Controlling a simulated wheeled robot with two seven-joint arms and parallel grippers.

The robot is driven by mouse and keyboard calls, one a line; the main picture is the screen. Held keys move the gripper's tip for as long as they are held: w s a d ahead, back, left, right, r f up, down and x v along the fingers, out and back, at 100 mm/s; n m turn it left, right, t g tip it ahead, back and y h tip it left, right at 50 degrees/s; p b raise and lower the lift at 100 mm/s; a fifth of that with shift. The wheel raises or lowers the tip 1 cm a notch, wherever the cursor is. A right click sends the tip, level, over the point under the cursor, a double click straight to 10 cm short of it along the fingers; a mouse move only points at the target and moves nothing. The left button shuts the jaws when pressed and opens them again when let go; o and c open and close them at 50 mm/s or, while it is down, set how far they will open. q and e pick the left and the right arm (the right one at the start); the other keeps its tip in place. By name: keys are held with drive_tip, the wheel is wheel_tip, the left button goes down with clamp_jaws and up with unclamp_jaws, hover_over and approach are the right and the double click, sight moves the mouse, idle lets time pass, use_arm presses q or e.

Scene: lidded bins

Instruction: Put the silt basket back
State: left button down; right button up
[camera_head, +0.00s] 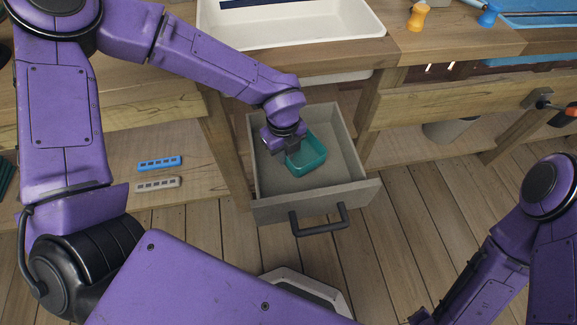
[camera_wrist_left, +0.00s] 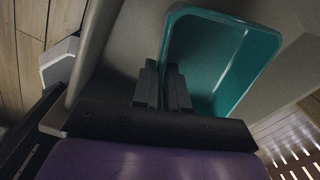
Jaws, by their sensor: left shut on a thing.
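The silt basket, a small teal open-topped box (camera_head: 309,157), is inside an open grey drawer (camera_head: 350,150) under the bench. My left gripper (camera_head: 290,146) reaches down into the drawer and is shut on the basket's near-left wall. In the left wrist view the two dark fingers (camera_wrist_left: 164,88) stand on either side of the wall of the teal basket (camera_wrist_left: 225,60). The basket looks upright and empty. I cannot tell whether its bottom touches the drawer floor. My right gripper is out of view; only part of that arm shows at lower right.
The drawer's front with its dark handle (camera_head: 320,220) faces me. A white sink tray (camera_head: 300,38) is on the bench above. A blue bar (camera_head: 160,163) and a grey bar (camera_head: 158,183) lie on the lower shelf at left. A grey bin (camera_head: 448,131) stands under the bench at right.

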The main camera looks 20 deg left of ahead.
use_arm(q)
drive_tip(key=shift+w+d+f, duration=0.1)
drive_tip(key=shift+w+f, duration=0.15)
drive_tip(key=shift+f, duration=0.15)
drive_tip(key=f+b, duration=0.4)
drive_tip(key=shift+w+d, duration=0.15)
drive_tip(key=shift+w, duration=0.25)
drive_tip(key=shift+r, duration=0.15)
drive_tip(key=shift+s, duration=0.1)
drive_tip(key=c, duration=1.2)
unclamp_jaws()
drive_tip(key=shift+o, duration=0.2)
drive_tip(key=shift+r+p, duration=0.3)
drive_tip(key=shift+p, duration=0.1)
wheel_tip(320, 180, up, 7)
drive_tip(key=shift+f+p, duration=0.1)
drive_tip(key=shift+p, duration=0.8)
